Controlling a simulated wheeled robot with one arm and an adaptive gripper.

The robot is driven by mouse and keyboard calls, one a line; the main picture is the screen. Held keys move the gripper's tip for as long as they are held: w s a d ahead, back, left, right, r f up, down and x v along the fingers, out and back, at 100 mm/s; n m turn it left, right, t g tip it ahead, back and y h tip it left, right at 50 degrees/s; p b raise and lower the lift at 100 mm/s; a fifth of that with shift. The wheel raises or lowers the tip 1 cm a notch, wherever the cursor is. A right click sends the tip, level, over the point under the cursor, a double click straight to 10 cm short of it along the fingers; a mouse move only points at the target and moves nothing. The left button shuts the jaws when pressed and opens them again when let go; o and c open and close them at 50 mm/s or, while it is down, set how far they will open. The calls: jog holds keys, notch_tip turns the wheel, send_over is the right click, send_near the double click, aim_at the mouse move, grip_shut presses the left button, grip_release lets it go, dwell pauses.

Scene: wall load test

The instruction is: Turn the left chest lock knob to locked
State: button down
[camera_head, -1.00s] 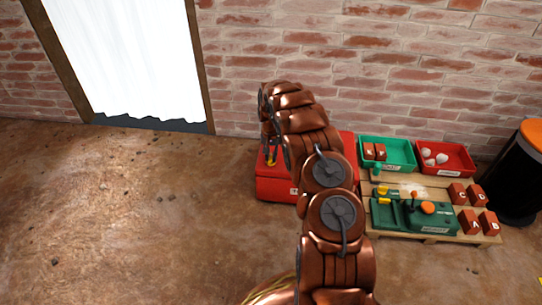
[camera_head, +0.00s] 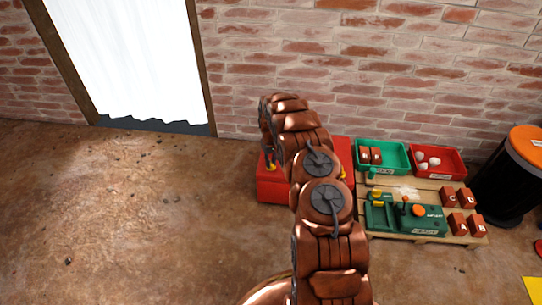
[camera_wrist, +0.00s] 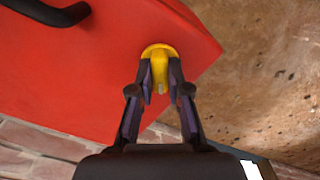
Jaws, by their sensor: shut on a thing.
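The red chest (camera_head: 272,188) stands on the floor against the brick wall, partly hidden behind my arm in the head view. In the wrist view its red face (camera_wrist: 90,70) fills the upper left, with a yellow lock knob (camera_wrist: 158,54) near its edge. My gripper (camera_wrist: 160,84) is shut on the yellow knob, one finger on each side of it. In the head view a bit of yellow shows at the chest's left front, by my gripper (camera_head: 270,165). Whether the knob stands at locked cannot be read.
A black handle (camera_wrist: 50,10) is on the chest. Right of it, a wooden pallet (camera_head: 400,238) holds a green tray (camera_head: 395,170), a red tray (camera_head: 455,172), a green device (camera_head: 380,218) and several lettered blocks. A black bin (camera_head: 500,190) stands far right. The left floor is clear.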

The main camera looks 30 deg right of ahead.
jog(key=n+p, duration=0.4)
jog(key=n, duration=0.1)
jog(key=shift+r+n, duration=0.15)
jog(key=shift+n, duration=0.15)
jog(key=n+p, duration=0.3)
jog(key=n, duration=0.2)
jog(key=shift+w+n, duration=0.1)
jog(key=shift+n, duration=0.3)
jog(key=c, duration=1.1)
grip_release()
notch_tip(320, 180, up, 12)
jog(key=shift+f, duration=0.15)
